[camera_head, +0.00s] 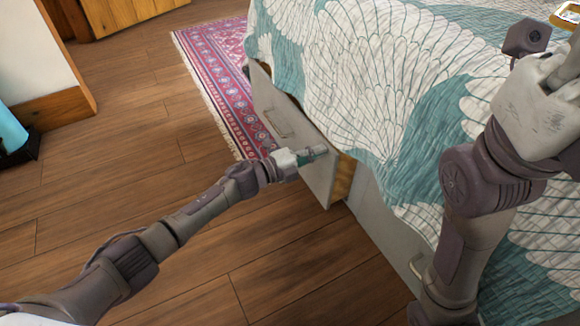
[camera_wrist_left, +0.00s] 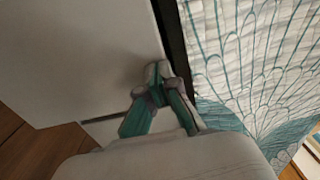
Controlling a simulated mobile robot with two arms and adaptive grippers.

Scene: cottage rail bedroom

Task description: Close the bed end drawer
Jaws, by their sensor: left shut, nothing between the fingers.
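The bed end drawer (camera_head: 285,125) has a pale grey front with a metal handle (camera_head: 284,121). It stands partly open from under the bed, and its wooden side (camera_head: 343,178) shows at the right end. My left gripper (camera_head: 318,151) is shut and empty, at the drawer front's upper edge near its right end; contact is hard to tell. In the left wrist view, the shut fingertips (camera_wrist_left: 158,72) are against or just over the pale drawer front (camera_wrist_left: 80,60), beside a dark gap. My right gripper (camera_head: 545,95) is at the right, above the bed; its fingers are not clear.
A patterned quilt (camera_head: 350,70) hangs over the bed (camera_head: 385,225) and down near the drawer's top. A red rug (camera_head: 220,80) lies beyond the drawer. The wooden floor (camera_head: 130,130) in front is clear. A wall corner (camera_head: 45,60) stands at the left.

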